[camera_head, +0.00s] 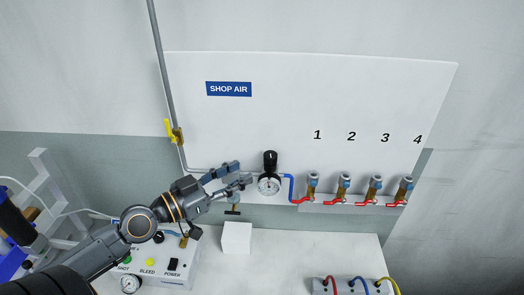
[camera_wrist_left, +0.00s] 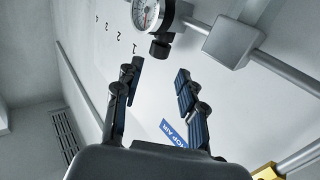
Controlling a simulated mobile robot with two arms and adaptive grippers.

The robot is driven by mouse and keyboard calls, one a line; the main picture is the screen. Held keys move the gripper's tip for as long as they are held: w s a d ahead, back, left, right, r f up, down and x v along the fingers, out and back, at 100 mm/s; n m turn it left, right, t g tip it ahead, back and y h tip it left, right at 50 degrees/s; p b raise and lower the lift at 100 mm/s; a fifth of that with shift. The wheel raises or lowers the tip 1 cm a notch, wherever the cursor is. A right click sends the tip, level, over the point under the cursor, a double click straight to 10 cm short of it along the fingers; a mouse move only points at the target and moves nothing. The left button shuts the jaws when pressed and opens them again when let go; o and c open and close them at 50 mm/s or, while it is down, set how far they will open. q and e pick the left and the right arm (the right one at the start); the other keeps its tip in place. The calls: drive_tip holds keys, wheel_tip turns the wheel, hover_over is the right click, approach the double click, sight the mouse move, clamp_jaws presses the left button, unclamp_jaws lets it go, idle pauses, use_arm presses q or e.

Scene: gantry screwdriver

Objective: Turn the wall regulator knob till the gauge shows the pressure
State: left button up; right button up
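The regulator's black knob (camera_head: 270,157) stands on top of the round white-faced gauge (camera_head: 269,186) on the wall panel. My left gripper (camera_head: 248,176) is just left of them. In the left wrist view the gripper (camera_wrist_left: 160,70) is open, with nothing between its fingers. There the gauge (camera_wrist_left: 147,13) is cut by the top edge, and a black knob-like part (camera_wrist_left: 160,47) lies just beyond the fingertips, apart from them. The gauge reading is too small to tell. My right gripper is not in view.
A grey pipe (camera_head: 160,55) with a yellow-handled valve (camera_head: 173,131) runs down the panel's left side. Several red-handled valves (camera_head: 313,186) stand right of the gauge. A white block (camera_head: 237,237), a control box (camera_head: 170,268) and a hose box (camera_head: 347,287) sit on the bench below.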

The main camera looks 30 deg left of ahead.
sight(265, 161)
use_arm(q)
drive_tip(key=p+x, duration=0.4)
drive_tip(key=x, duration=0.2)
drive_tip(key=shift+w+r, duration=0.2)
drive_tip(key=shift+w, duration=0.05)
drive_tip(key=shift+w+d+f+p, duration=0.2)
drive_tip(key=shift+w+d+p, duration=0.2)
drive_tip(key=shift+w, duration=0.25)
clamp_jaws()
drive_tip(key=shift+a+f+b, duration=0.1)
drive_tip(key=shift+b, duration=0.2)
drive_tip(key=shift+w+a+r+m+g+h+b, duration=0.15)
drive_tip(key=shift+m+g+h+b, duration=0.65)
drive_tip(key=shift+b, duration=3.7)
drive_tip(key=shift+w+a+r+m+g+h+b, duration=0.2)
drive_tip(key=shift+m+h+b, duration=0.7)
drive_tip(key=shift+b, duration=3.6)
